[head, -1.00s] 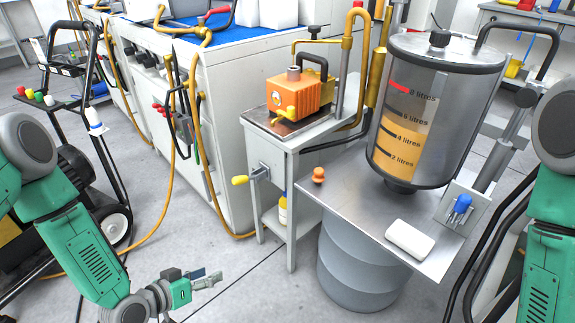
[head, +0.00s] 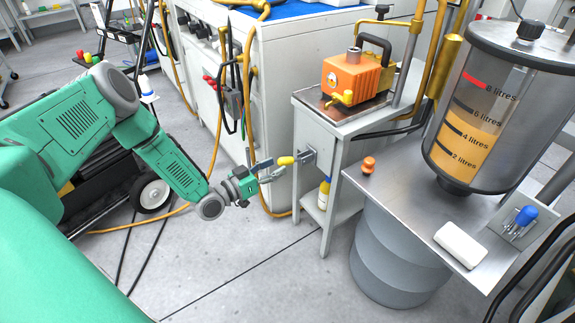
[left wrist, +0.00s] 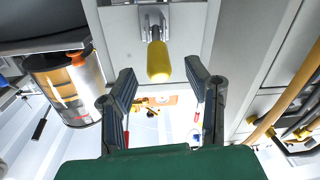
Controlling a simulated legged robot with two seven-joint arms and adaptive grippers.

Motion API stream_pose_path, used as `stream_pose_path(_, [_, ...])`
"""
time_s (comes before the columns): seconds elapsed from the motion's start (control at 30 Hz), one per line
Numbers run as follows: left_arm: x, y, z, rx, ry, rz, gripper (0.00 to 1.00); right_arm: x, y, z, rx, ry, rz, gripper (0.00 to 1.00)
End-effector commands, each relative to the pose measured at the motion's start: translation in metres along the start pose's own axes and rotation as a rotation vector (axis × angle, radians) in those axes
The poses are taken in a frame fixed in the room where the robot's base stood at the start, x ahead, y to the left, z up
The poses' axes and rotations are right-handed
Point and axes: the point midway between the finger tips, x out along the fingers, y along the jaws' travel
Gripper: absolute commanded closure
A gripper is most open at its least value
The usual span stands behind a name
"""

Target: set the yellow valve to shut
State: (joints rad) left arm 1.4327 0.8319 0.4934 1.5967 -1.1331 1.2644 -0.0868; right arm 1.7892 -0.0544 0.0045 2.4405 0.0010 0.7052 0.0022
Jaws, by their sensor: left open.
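The yellow valve handle (head: 286,160) sticks out to the left from a grey bracket on the side of the small white stand. In the left wrist view the yellow handle (left wrist: 158,62) points toward the camera from its metal mount, between and beyond the two fingers. My left gripper (head: 268,170) is open, its fingertips beside the handle's free end. In the left wrist view its fingers (left wrist: 162,85) are spread on either side, with a gap to the handle. My right gripper is not in view.
An orange pump (head: 352,76) stands on the stand. A grey drum (head: 395,260) is below. The floor in front of the stand is clear.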

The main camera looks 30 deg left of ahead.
Motion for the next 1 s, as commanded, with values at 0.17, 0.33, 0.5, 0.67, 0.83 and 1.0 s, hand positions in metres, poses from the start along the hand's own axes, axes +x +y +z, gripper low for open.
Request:
stream_pose_path(0.17, [0.030,0.000,0.001,0.001,0.001,0.000,0.57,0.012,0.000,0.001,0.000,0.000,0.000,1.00])
stream_pose_path(0.33, [0.044,0.002,-0.001,0.003,0.000,0.000,0.57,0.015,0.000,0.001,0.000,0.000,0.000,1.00])
stream_pose_path(0.5, [0.047,0.001,-0.001,0.001,-0.001,0.000,0.57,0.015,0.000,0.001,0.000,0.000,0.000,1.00])
stream_pose_path(0.67, [0.046,0.000,0.000,0.000,-0.001,0.000,0.57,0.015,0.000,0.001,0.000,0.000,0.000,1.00])
stream_pose_path(0.83, [0.046,0.000,0.000,0.000,-0.001,-0.002,1.00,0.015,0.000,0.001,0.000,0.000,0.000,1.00])
stream_pose_path(1.0, [0.046,-0.001,-0.001,0.001,-0.004,-0.003,1.00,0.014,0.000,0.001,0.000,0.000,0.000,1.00])
